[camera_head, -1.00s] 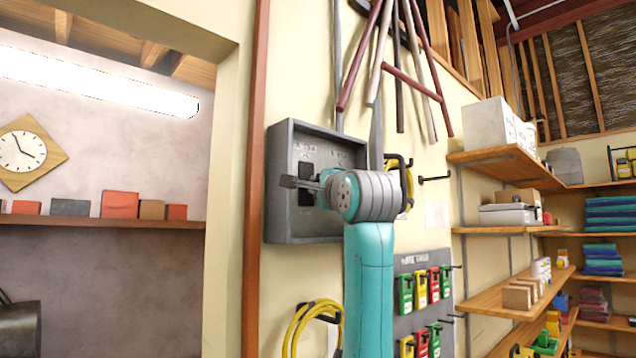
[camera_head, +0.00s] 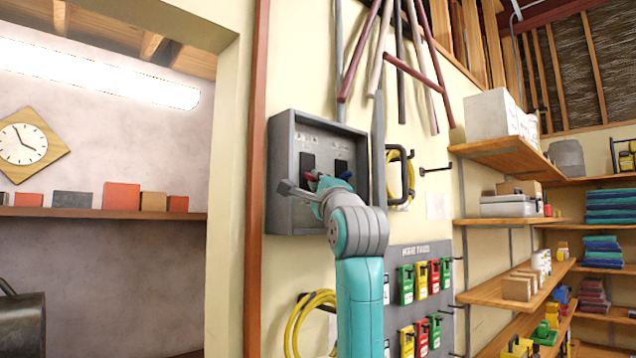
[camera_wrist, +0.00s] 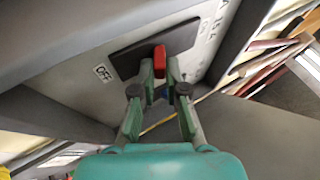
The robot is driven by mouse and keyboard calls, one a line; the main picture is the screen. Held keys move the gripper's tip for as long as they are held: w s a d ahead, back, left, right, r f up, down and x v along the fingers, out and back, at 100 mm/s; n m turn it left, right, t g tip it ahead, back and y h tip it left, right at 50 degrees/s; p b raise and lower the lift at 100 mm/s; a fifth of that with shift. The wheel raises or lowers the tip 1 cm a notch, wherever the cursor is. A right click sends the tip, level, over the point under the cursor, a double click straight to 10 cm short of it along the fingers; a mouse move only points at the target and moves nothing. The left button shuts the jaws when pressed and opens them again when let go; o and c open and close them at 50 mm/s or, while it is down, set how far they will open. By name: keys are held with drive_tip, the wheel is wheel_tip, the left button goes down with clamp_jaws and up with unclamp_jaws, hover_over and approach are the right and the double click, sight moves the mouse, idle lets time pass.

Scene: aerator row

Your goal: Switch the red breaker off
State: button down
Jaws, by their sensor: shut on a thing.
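The grey breaker box (camera_head: 280,190) hangs on the wall in the head view, with two dark switch plates inside. The red breaker handle (camera_head: 311,178) is at the left plate, and a blue handle (camera_head: 345,175) is at the right one. My gripper (camera_head: 321,182) reaches into the box from below, its fingers partly hidden by my wrist. In the wrist view, my gripper (camera_wrist: 160,70) is shut on the red handle (camera_wrist: 160,58), which stands out between the fingertips over its dark plate (camera_wrist: 130,55). An OFF label (camera_wrist: 103,73) sits beside the plate's left end.
The box's raised rim surrounds my fingers. A black hook (camera_head: 402,160) with a coiled yellow cable stands out from the wall right of the box. A board of coloured tags (camera_head: 420,255) hangs below right, and wooden shelves (camera_head: 500,155) stand further right.

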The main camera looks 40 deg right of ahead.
drive_tip(key=c, duration=1.5)
unclamp_jaws()
drive_tip(key=shift+w, duration=0.1)
drive_tip(key=v, duration=1.2)
